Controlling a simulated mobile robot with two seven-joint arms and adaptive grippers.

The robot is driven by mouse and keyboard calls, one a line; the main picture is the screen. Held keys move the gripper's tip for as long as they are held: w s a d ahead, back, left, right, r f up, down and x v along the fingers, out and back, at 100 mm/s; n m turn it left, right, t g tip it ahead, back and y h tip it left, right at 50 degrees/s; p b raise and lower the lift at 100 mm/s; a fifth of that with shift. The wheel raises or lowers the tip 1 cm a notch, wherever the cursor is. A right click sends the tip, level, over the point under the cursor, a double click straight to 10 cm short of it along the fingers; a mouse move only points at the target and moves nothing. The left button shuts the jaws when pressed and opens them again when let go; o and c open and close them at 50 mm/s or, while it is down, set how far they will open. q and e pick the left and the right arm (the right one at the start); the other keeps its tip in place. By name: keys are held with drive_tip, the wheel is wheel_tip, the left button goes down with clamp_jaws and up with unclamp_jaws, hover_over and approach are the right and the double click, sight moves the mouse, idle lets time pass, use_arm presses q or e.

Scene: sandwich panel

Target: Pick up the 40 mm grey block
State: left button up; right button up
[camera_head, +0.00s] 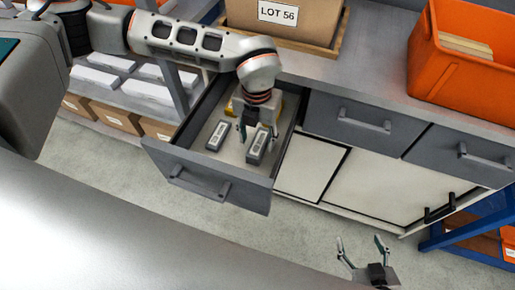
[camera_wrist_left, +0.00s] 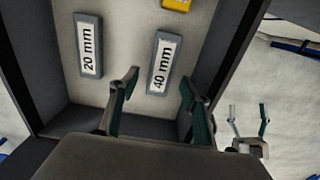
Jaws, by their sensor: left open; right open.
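The grey block labelled "40 mm" (camera_wrist_left: 164,64) lies in the open drawer, and it also shows in the head view (camera_head: 259,146). A second grey block labelled "20 mm" (camera_wrist_left: 88,45) lies to its left, also visible in the head view (camera_head: 218,135). My left gripper (camera_wrist_left: 157,85) is open and empty above the drawer. Its fingers appear on either side of the 40 mm block's lower end in the wrist view; I cannot tell the height gap. My right gripper (camera_head: 362,246) is open and empty, low at the bottom right of the head view.
The grey drawer (camera_head: 205,179) is pulled out, its walls around the blocks. A yellow object (camera_wrist_left: 177,4) lies deeper inside. A box labelled "LOT 56" (camera_head: 285,18) and an orange bin (camera_head: 455,80) stand on the counter. Floor in front is clear.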

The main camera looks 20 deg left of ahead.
sight(257, 146)
use_arm(q)
wheel_tip(257, 146, down, 4)
drive_tip(key=shift+f+b, duration=0.2)
drive_tip(key=shift+b, duration=0.15)
drive_tip(key=shift+r, duration=0.1)
drive_tip(key=c, duration=1.3)
drive_tip(key=shift+r, duration=0.15)
